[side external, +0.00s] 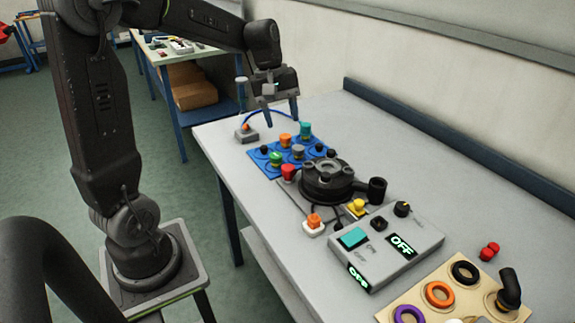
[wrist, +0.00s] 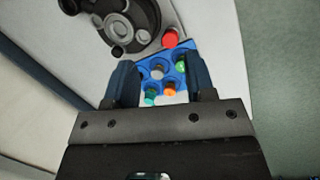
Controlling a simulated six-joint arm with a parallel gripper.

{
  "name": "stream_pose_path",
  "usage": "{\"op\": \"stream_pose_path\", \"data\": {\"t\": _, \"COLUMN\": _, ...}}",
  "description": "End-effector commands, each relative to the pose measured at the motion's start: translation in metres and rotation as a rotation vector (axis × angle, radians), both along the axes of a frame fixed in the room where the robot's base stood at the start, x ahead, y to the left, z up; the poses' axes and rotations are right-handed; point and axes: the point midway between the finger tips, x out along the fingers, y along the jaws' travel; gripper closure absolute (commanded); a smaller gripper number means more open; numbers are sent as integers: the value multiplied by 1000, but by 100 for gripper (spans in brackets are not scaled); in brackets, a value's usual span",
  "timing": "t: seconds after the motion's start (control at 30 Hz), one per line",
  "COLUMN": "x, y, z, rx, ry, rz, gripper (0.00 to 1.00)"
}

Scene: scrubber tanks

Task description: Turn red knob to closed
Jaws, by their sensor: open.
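The red knob (side external: 288,171) stands at the left edge of the round black device (side external: 327,180), beside the blue tray (side external: 272,160). The wrist view shows the red knob (wrist: 170,38) beyond the blue tray (wrist: 150,62), next to the black device (wrist: 122,22). My gripper (side external: 282,116) is open and empty, pointing down above the far end of the tray, apart from the knob. Its two fingers also show in the wrist view (wrist: 161,82), with the tray between and beyond them. I cannot tell the knob's setting.
The tray holds several coloured pieces, such as a teal one (side external: 305,130) and a green one (side external: 275,158). A grey control box (side external: 385,250) with OFF displays and a tan board (side external: 410,293) with rings stand nearer. The table's back strip is clear.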

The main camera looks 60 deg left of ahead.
Motion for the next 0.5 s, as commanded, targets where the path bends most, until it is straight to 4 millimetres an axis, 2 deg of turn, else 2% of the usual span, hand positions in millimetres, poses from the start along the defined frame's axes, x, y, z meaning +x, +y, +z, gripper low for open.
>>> {"op": "stream_pose_path", "data": {"t": 0.03, "x": 10, "y": 22, "z": -12, "rx": -48, "ry": 46, "rz": 104, "gripper": 50}}
{"op": "stream_pose_path", "data": {"t": 0.2, "x": 28, "y": 72, "z": -41, "rx": -169, "ry": 147, "rz": 365, "gripper": 50}}
{"op": "stream_pose_path", "data": {"t": 0.33, "x": 33, "y": 92, "z": -54, "rx": -219, "ry": 186, "rz": 467, "gripper": 50}}
{"op": "stream_pose_path", "data": {"t": 0.5, "x": 34, "y": 94, "z": -64, "rx": -235, "ry": 199, "rz": 496, "gripper": 50}}
